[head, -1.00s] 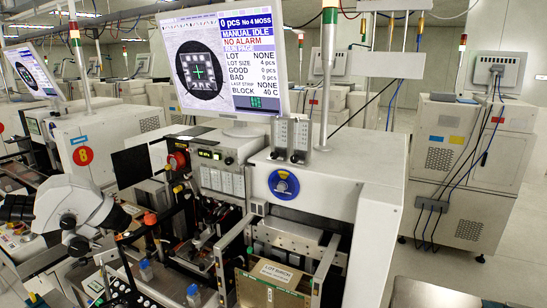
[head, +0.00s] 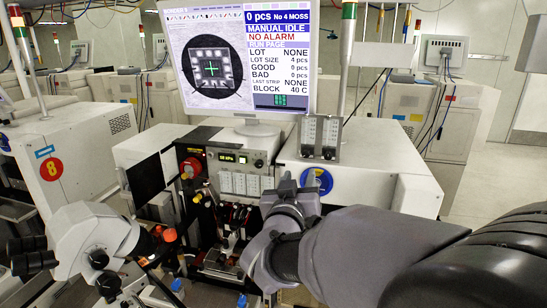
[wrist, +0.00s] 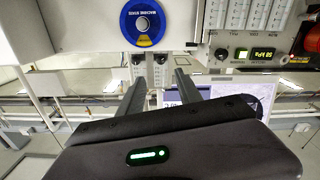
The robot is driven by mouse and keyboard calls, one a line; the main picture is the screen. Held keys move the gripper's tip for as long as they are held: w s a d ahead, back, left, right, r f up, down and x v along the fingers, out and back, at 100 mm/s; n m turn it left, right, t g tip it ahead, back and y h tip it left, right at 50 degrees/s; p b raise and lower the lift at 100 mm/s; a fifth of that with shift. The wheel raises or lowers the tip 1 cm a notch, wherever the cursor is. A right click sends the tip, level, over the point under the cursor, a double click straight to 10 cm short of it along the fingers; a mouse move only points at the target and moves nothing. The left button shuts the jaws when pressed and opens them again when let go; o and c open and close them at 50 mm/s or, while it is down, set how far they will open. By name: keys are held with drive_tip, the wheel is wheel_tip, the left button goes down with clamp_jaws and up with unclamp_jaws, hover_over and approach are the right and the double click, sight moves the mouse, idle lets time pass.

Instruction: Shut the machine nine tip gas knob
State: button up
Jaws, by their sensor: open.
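Two clear flow meters (head: 321,132) with scales stand side by side on top of the machine, right of the monitor. A dark knob (head: 328,153) sits low on the right one. Which meter is for tip gas I cannot read. In the wrist view, which is upside down, the flow meters (wrist: 150,71) appear small beyond my fingers. My gripper (wrist: 159,77) is open and empty, its two fingers apart. In the head view my gripper (head: 288,190) is in front of the machine, below the flow meters and apart from them.
The monitor (head: 243,60) stands left of the flow meters. A blue round machine label (head: 317,181) is on the front face, partly behind my gripper. A control panel (head: 235,158) with a red button lies left. A white microscope (head: 92,245) is at lower left.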

sight(306, 155)
drive_tip(key=x, duration=1.1)
drive_tip(key=shift+w, duration=0.35)
clamp_jaws()
